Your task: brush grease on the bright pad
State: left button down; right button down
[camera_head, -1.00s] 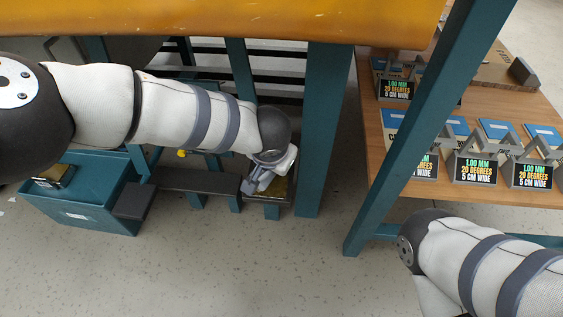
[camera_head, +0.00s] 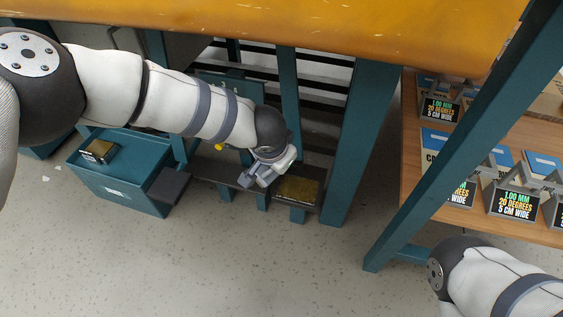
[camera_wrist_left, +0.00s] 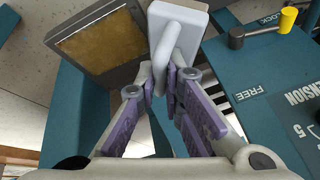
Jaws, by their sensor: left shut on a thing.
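The bright pad (camera_head: 300,189) is a golden plate in a dark frame at the right end of a low teal stand. It also shows at the top left of the left wrist view (camera_wrist_left: 100,42). My left gripper (camera_head: 262,178) is just left of the pad in the head view. In the left wrist view its fingers (camera_wrist_left: 165,85) are shut on the looped handle of a white brush (camera_wrist_left: 180,28). The brush head is beside the pad's right edge; I cannot tell whether they touch. Its underside is hidden. My right arm shows at the lower right, its gripper out of view.
An open golden tin (camera_head: 99,151) sits on a teal box (camera_head: 120,185) at left. A teal panel (camera_wrist_left: 270,75) with a yellow-tipped lever (camera_wrist_left: 288,20) stands close beside the brush. Teal posts (camera_head: 355,140) and an orange top (camera_head: 270,22) bound the space. Floor in front is clear.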

pick_arm(q)
jog(key=shift+r+p, duration=1.45)
jog(key=shift+r, duration=1.55)
